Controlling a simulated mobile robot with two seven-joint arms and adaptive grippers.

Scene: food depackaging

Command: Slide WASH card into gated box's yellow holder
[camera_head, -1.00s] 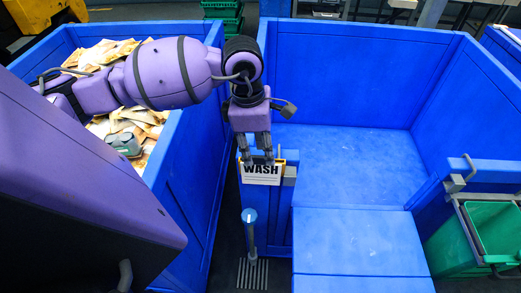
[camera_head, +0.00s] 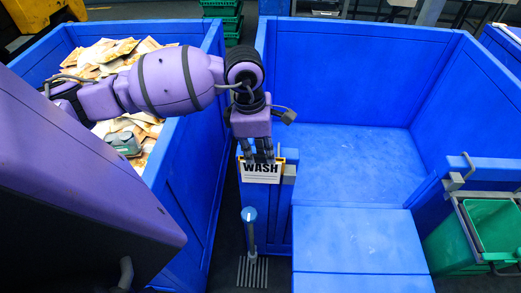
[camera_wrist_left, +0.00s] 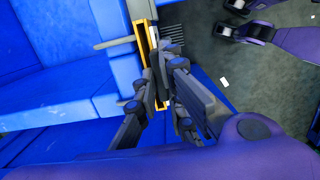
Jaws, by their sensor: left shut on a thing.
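The WASH card (camera_head: 261,172) is white with black lettering and stands upright at the front post of the gated blue box (camera_head: 350,223). My left gripper (camera_head: 265,157) points down from above and is shut on the card's upper edge. The yellow holder (camera_head: 283,160) shows as a thin strip behind the card. In the left wrist view, the yellow holder (camera_wrist_left: 142,32) is a narrow frame beside the fingers of my left gripper (camera_wrist_left: 160,95). The fingers hide much of the card there, so I cannot tell how deep it sits. My right gripper is not in view.
A blue box of brown packets (camera_head: 105,52) stands on the left. A round-topped post (camera_head: 250,228) rises from the floor in front of the card. A green bin (camera_head: 490,228) hangs at the right. The gated box's inside is empty.

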